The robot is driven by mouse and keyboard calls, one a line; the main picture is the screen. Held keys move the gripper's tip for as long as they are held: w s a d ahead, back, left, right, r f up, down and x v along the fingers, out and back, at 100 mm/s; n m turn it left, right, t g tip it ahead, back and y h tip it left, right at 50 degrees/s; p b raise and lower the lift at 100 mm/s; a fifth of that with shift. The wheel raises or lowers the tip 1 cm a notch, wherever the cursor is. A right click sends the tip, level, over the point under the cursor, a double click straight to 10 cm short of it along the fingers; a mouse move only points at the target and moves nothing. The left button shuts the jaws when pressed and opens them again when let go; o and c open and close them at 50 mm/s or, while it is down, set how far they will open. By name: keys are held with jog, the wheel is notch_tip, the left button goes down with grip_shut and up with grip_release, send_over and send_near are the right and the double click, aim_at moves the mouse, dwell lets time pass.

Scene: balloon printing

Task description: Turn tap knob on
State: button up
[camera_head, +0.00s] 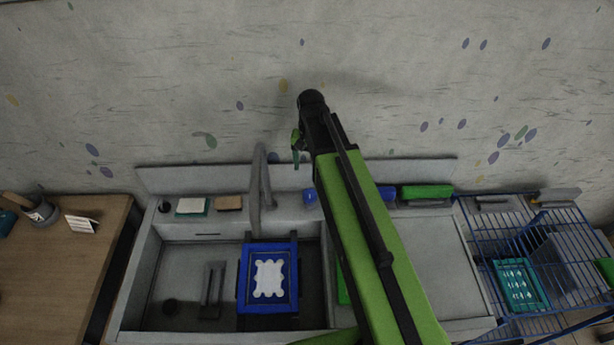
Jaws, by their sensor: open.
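A grey tap (257,185) with a tall bent spout stands at the back of the sink (150,285). A small blue piece (310,196) sits to the right of the tap's foot and may be the tap knob; it is too small to be sure. My green arm reaches up from the lower right. My gripper (297,148) is open and shows only in part at the arm's far end, above and to the right of the tap. It appears apart from the tap and the blue piece. The arm hides part of the ledge to their right.
A blue frame with a white panel (269,278) lies in the sink below the spout. Sponges (192,206), a blue roll (387,193) and a green block (427,191) line the back ledge. A blue wire rack (562,235) stands right, a wooden table (60,260) left.

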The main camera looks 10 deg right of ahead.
aim_at(309, 193)
jog(key=shift+m, duration=0.4)
jog(key=f+b, duration=0.5)
jog(key=w+f+b, duration=0.1)
jog(key=f+b, duration=0.4)
jog(key=b, duration=0.1)
jog(key=f+b, duration=0.5)
jog(key=b, duration=0.1)
jog(key=shift+w+f, duration=0.2)
jog(key=shift+f, duration=0.2)
jog(key=shift+r, duration=0.1)
